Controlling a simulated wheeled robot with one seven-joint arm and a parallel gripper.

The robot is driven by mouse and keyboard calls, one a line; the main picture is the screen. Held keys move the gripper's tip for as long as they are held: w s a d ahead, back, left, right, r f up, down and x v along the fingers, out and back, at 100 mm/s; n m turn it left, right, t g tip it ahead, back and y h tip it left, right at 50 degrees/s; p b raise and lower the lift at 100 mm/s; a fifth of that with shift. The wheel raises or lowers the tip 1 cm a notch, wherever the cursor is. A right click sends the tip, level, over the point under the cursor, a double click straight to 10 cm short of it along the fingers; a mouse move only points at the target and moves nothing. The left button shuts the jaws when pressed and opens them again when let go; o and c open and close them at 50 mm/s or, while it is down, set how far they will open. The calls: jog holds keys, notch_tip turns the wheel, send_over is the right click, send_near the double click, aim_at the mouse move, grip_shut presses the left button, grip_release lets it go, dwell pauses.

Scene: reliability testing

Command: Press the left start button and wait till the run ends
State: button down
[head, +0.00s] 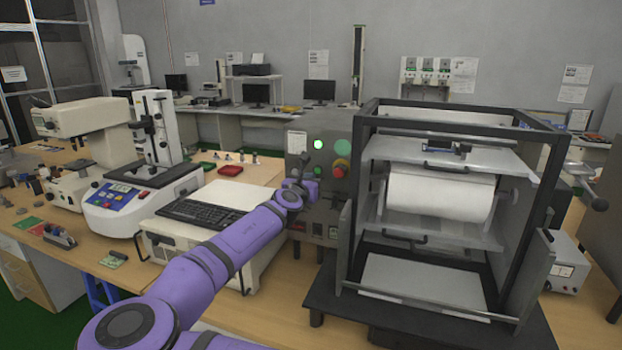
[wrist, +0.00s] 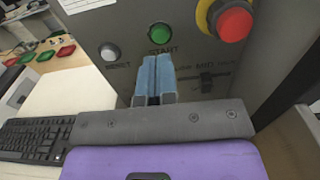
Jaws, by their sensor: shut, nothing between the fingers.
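The grey control panel (head: 328,210) stands left of the black-framed test machine (head: 450,112). In the wrist view the panel carries one green button (wrist: 160,33) labelled START, with a pale RESET button (wrist: 109,52) to its left. A red stop knob (wrist: 235,22) on a yellow ring is to its right. The START button also shows in the head view (head: 318,171), below a lit green lamp (head: 318,144). My gripper (wrist: 154,60) is shut and empty, its blue fingertips just below START in the picture. I cannot tell whether they touch the panel. A slide control (wrist: 208,82) is right of the fingers.
The machine holds a white roll (head: 440,197) inside its frame. A black keyboard (head: 200,213) lies on a pale case left of my gripper. A grey box (head: 568,268) is at right.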

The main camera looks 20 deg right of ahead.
jog(key=v, duration=0.8)
jog(key=shift+a, duration=0.1)
dwell(0.3)
jog(key=shift+s, duration=0.15)
